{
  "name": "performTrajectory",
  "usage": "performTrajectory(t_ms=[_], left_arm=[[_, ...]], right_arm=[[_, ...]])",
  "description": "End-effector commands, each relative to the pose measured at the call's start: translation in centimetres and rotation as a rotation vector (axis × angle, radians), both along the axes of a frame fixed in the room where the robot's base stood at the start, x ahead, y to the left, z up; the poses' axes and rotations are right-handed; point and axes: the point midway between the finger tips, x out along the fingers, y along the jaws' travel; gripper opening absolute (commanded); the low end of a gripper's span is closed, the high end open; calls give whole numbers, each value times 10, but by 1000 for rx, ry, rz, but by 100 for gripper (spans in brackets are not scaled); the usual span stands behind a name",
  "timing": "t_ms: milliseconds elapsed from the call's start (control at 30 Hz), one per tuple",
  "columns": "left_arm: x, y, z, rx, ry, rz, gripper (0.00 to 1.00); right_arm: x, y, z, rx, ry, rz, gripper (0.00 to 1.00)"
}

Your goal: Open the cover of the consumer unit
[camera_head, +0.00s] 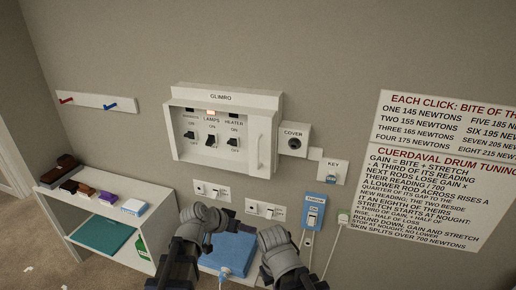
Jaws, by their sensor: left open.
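The white consumer unit (183,170), marked GLIMRO, hangs on the wall. Its framed cover (224,107) appears shut over several black switches (210,141), and has a pale upright handle (261,153) at its right. A box marked COVER (294,139) with a dark round knob or lock sits to the right. Below it is a plate marked KEY (333,172). My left gripper (207,213) is open, below the unit and apart from it in the picture. My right gripper (278,237) is lower right of the unit; its jaws are not clear.
Wall switches (212,190) and a blue device (314,212) sit below the unit. A white shelf (163,222) with small boxes stands at left. Printed signs (440,190) fill the right wall; a hook rail (92,100) hangs left.

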Motion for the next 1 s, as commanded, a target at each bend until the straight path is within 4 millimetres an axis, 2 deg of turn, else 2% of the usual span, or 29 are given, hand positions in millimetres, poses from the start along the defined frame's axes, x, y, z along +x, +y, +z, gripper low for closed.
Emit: performTrajectory(t_ms=[33,167,300,400,600,867,1000], left_arm=[[21,-10,17,-49,-93,-21,45],[69,-29,70,-165,-381,-33,45],[108,-27,118,-223,-623,37,45],[127,-18,138,-231,-728,102,45],[143,-5,155,-226,-814,178,45],[147,-5,157,-224,-822,186,45],[157,-10,157,-224,-821,185,45]], right_arm=[[0,0,1,0,0,0,0],[0,0,1,0,0,0,0],[0,0,1,0,0,0,0],[0,0,1,0,0,0,0],[0,0,1,0,0,0,0],[0,0,1,0,0,0,0],[0,0,1,0,0,0,0]])
